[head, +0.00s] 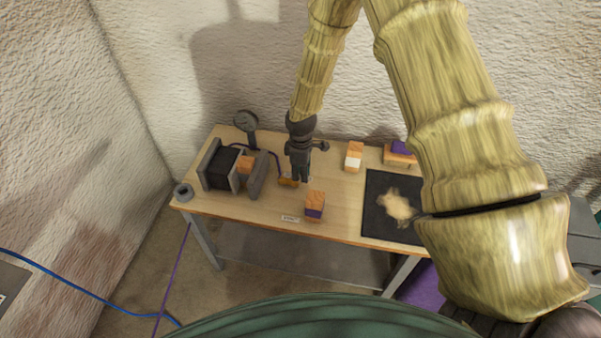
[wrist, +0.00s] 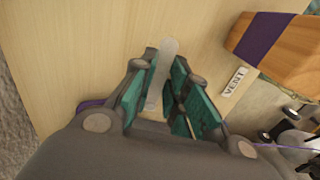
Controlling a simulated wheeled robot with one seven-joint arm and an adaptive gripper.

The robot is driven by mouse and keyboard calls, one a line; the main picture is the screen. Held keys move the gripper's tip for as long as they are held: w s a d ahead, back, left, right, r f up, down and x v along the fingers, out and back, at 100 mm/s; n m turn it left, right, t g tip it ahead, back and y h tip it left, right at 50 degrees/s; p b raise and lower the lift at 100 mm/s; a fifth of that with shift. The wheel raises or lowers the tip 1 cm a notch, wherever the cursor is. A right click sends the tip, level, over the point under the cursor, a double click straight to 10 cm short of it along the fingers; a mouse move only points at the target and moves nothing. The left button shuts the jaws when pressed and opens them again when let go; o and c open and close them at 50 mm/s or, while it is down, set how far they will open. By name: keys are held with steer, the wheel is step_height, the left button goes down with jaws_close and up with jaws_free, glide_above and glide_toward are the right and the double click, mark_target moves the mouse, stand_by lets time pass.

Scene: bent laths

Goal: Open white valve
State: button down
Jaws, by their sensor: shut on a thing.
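My gripper (head: 298,178) points down at the table, left of the middle, in the head view. In the wrist view its teal-padded fingers (wrist: 166,72) are shut on a pale, whitish bar, which looks like the white valve's handle (wrist: 164,62). The bar stands between the pads, and its lower part is hidden by the fingers. The valve's body does not show clearly. In the head view the gripper hides the handle, and a small orange piece (head: 287,183) shows beside the fingertips.
An orange block with a purple band (head: 315,205) stands close to the right of my gripper, near a small VENT label (wrist: 234,81). A dark clamp-like device (head: 222,166) stands at the left. A black mat (head: 378,225) lies on the table (head: 342,208) at the right.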

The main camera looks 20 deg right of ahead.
steer(key=shift+w+d, duration=0.1)
stand_by(0.4)
steer(key=c, duration=1.4)
jaws_free()
